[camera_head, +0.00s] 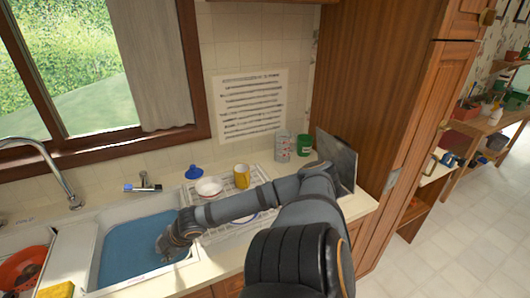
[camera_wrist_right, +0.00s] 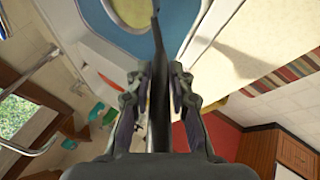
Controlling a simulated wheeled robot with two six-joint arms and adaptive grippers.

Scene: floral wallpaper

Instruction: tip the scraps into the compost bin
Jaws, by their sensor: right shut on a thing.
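My right gripper (camera_head: 168,246) reaches down into the blue-filled sink basin (camera_head: 133,245). In the right wrist view its fingers (camera_wrist_right: 160,85) are shut on a thin dark thing (camera_wrist_right: 157,55), seen edge-on; I cannot tell what it is. A pale oval shape (camera_wrist_right: 134,10) lies beyond it against the blue. I cannot make out scraps in either view. Nothing is clearly a compost bin; a green container (camera_head: 304,145) and a grey patterned canister (camera_head: 282,147) stand at the back of the counter. My left gripper is not in view.
A white drying rack (camera_head: 215,228) beside the basin holds a white bowl (camera_head: 209,187) and a yellow mug (camera_head: 242,180). An orange-red bowl (camera_head: 18,270) sits at far left, near a yellow sponge (camera_head: 57,290). A faucet (camera_head: 55,165) rises behind the sink. A tall wooden cabinet (camera_head: 365,75) bounds the right.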

